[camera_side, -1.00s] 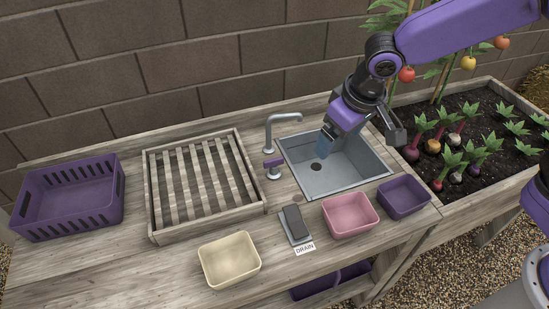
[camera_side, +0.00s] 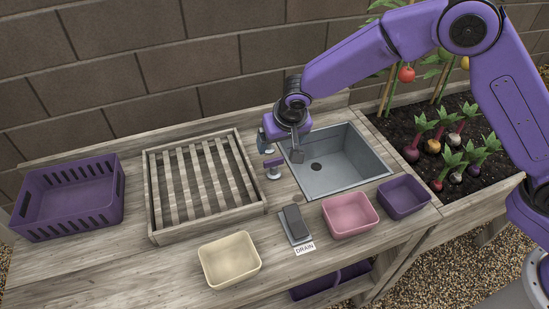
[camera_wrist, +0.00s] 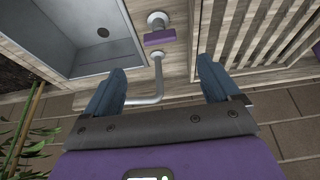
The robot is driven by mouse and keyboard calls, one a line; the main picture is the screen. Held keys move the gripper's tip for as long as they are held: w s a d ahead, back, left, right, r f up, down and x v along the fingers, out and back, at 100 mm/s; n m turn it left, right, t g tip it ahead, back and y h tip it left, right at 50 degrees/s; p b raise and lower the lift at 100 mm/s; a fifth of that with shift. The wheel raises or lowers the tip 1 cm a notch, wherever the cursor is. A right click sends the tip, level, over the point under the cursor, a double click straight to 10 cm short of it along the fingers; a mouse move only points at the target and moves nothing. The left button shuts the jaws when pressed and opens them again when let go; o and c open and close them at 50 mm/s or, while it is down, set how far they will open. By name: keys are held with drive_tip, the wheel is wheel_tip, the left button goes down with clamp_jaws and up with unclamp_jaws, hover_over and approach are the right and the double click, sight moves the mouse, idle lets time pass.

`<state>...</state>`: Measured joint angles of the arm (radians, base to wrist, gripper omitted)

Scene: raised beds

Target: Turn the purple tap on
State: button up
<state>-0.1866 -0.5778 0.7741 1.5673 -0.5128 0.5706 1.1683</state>
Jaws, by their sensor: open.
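The purple tap handle (camera_side: 273,163) sits on a small grey stem on the bench, at the left edge of the sink (camera_side: 350,178). In the wrist view the tap handle (camera_wrist: 160,37) is a short purple bar, beyond my fingertips and roughly centred between them. My gripper (camera_side: 281,152) is open and empty, pointing down just behind and above the handle, apart from it. It also shows in the wrist view (camera_wrist: 161,68). The grey spout (camera_wrist: 158,80) passes between the fingers in the wrist view; in the side view my gripper hides most of it.
A slatted wooden rack (camera_side: 155,225) stands left of the tap. The drain switch (camera_side: 295,222), a pink tub (camera_side: 350,228), a purple tub (camera_side: 404,208) and a cream tub (camera_side: 229,273) stand in front. A purple basket (camera_side: 68,222) is far left; a brick wall is behind.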

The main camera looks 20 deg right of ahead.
sight(274, 160)
drive_tip(key=x, duration=1.1)
drive_tip(key=shift+w+f, duration=0.1)
drive_tip(key=shift+f, duration=0.05)
drive_tip(key=c, duration=1.1)
